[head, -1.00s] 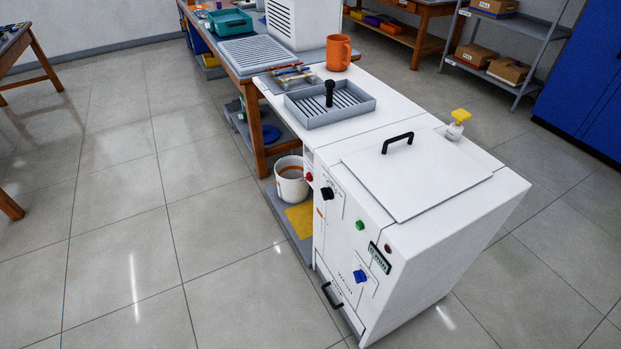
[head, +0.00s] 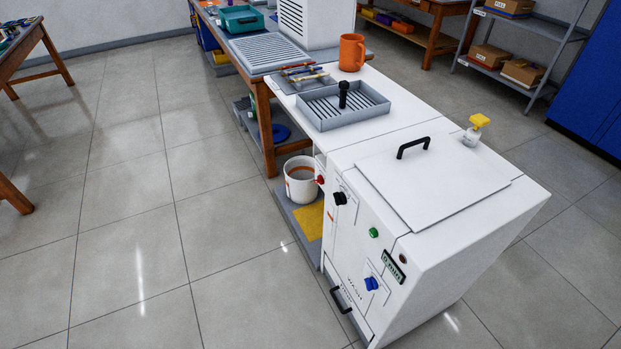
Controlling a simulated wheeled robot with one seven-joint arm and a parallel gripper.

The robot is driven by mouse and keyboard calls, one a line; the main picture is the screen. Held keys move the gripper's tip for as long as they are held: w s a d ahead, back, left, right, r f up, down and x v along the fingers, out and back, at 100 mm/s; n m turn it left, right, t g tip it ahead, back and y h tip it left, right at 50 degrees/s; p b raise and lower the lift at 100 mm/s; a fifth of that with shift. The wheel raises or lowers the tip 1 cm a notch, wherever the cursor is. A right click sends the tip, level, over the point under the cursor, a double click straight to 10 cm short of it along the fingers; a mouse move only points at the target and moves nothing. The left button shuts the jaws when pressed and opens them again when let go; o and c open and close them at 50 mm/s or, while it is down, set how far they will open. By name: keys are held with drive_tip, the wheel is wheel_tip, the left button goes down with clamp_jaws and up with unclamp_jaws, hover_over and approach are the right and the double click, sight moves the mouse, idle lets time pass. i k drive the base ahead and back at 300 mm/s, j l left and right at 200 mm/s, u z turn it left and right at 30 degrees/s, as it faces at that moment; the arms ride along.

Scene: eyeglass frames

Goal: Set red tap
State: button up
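A small red tap (head: 320,180) sits on the front face of the white machine (head: 440,270), near its upper left corner. It is just left of a black knob (head: 340,198) and close to the rim of a white bucket (head: 301,181). The tap is small in the picture, and I cannot tell its exact setting. My gripper is not in view.
A green button (head: 374,233), a blue knob (head: 371,284) and a black handle (head: 341,300) are on the machine's front. Open tiled floor (head: 140,210) lies left.

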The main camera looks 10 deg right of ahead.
sight(320, 180)
drive_tip(key=i+j, duration=0.6)
drive_tip(key=j, duration=0.2)
drive_tip(key=i+j+z, duration=0.1)
drive_tip(key=i+j, duration=0.45)
drive_tip(key=j, duration=0.25)
drive_tip(key=i+j, duration=0.3)
drive_tip(key=i+j+z, duration=0.1)
drive_tip(key=i+j, duration=0.15)
drive_tip(key=j, duration=0.3)
drive_tip(key=i+j, duration=0.25)
drive_tip(key=j, duration=0.2)
